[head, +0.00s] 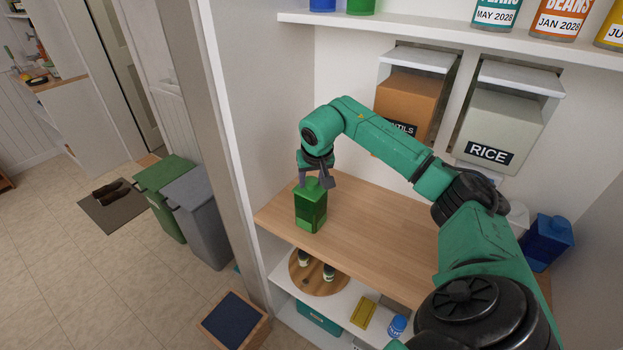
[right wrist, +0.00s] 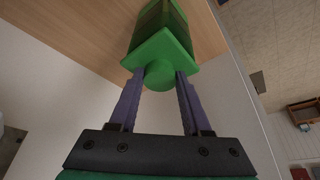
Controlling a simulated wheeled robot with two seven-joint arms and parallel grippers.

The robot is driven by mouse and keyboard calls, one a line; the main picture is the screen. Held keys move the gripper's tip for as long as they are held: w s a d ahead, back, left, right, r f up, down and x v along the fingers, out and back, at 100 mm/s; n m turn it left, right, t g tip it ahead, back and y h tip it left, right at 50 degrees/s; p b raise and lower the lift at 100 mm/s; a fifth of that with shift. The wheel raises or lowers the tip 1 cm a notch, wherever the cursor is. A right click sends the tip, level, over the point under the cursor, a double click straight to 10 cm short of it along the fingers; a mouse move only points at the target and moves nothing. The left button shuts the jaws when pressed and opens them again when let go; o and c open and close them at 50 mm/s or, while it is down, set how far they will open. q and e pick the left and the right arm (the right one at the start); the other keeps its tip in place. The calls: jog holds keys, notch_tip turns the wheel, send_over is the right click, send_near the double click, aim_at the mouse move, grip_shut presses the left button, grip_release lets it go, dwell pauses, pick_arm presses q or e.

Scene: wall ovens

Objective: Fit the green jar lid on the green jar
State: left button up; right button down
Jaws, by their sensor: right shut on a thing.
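The green jar (head: 310,215) is a square, see-through green container standing upright on the wooden counter near its left front corner. The green lid (head: 312,190) is at the jar's top; it also shows in the right wrist view (right wrist: 165,50) across the jar's mouth, with the jar (right wrist: 160,14) beyond it. I cannot tell whether the lid is fully seated. My right gripper (head: 316,182) is above the jar, its fingers shut on the lid's round knob (right wrist: 159,76). My left gripper is not in view.
A blue container (head: 548,240) stands at the counter's right, partly behind my right arm. Bins labelled for lentils (head: 405,100) and rice (head: 500,130) are on the back wall. A lower shelf holds a round wooden board (head: 318,288) with small bottles. The middle of the counter (head: 370,215) is clear.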

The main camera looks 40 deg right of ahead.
jog(key=shift+f, duration=0.15)
jog(key=shift+c, duration=1.4)
grip_release()
jog(key=shift+s, duration=0.1)
